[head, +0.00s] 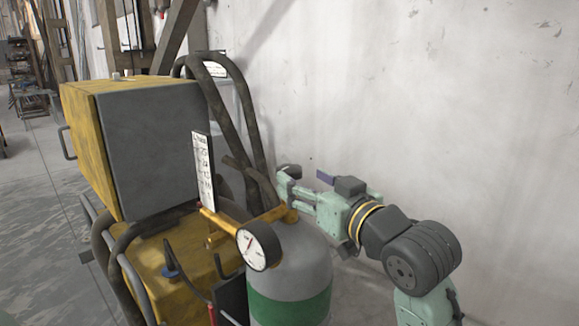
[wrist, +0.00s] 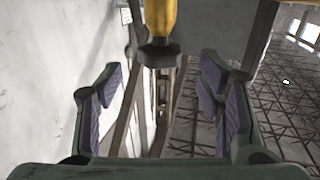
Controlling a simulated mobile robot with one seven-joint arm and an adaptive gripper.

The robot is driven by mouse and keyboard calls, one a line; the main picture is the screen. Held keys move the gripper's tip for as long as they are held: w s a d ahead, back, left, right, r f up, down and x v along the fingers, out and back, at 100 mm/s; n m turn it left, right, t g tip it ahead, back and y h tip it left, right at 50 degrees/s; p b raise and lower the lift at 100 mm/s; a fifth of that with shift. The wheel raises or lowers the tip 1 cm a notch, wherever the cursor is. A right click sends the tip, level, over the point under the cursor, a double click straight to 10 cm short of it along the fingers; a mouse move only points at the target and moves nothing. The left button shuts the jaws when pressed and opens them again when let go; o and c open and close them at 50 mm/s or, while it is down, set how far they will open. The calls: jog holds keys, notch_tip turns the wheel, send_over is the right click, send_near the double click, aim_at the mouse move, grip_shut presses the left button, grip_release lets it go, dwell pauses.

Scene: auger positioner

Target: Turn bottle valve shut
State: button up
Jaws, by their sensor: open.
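The bottle (head: 290,270) is a grey gas cylinder with a green band, standing upright at the lower middle of the head view. Its brass-yellow valve body (head: 290,214) sits on top, beside a round white gauge (head: 259,246). My gripper (head: 305,180) is just above and right of the bottle top. In the wrist view the yellow valve stem (wrist: 160,18) ends in a dark round knob (wrist: 160,54). The open gripper (wrist: 160,88) has purple-padded fingers on either side of a clear gap, and the knob appears beyond it, apart from both pads. In the head view the gripper partly hides the valve area.
A yellow machine with a grey panel (head: 150,150) stands left of the bottle, with thick dark hoses (head: 245,110) behind. A white label plate (head: 202,170) stands near the gauge. A pale wall (head: 400,90) runs behind my arm. Open floor (head: 40,200) lies left.

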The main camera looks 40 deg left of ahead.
aim_at(295, 175)
jog(key=p+x, duration=0.1)
jog(key=x, duration=0.5)
jog(key=shift+a, duration=0.1)
jog(key=c, duration=1.1)
